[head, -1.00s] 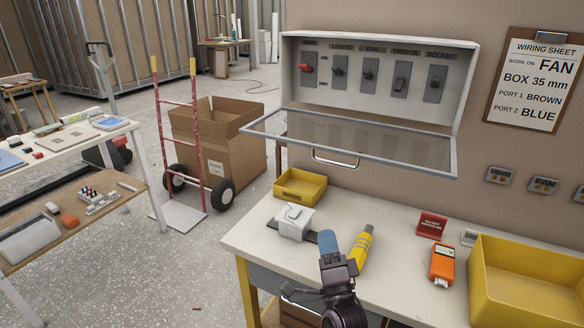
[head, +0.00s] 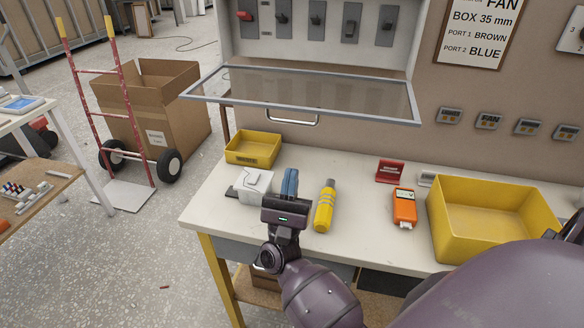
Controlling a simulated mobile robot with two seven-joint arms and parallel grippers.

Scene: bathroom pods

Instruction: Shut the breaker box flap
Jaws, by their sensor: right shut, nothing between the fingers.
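The breaker box (head: 318,48) is on the wall at the top, its upper part cut off. Its glass flap (head: 310,92) in a grey metal frame is open. It sticks out from the box's lower edge, nearly level, above the workbench. A silver bar handle (head: 292,120) hangs at its front edge. My right gripper (head: 289,183) is shut and empty, with blue fingers pointing away from me. In the picture it is below the handle, apart from the flap, between a white device (head: 254,186) and a yellow tool (head: 325,206). My left gripper is not in view.
On the workbench (head: 372,240) stand a small yellow tray (head: 253,148), a red sign (head: 390,171), an orange meter (head: 404,208) and a large yellow bin (head: 492,218). A hand truck (head: 97,119) and cardboard box (head: 150,105) stand at left. Space beneath the flap is fairly clear.

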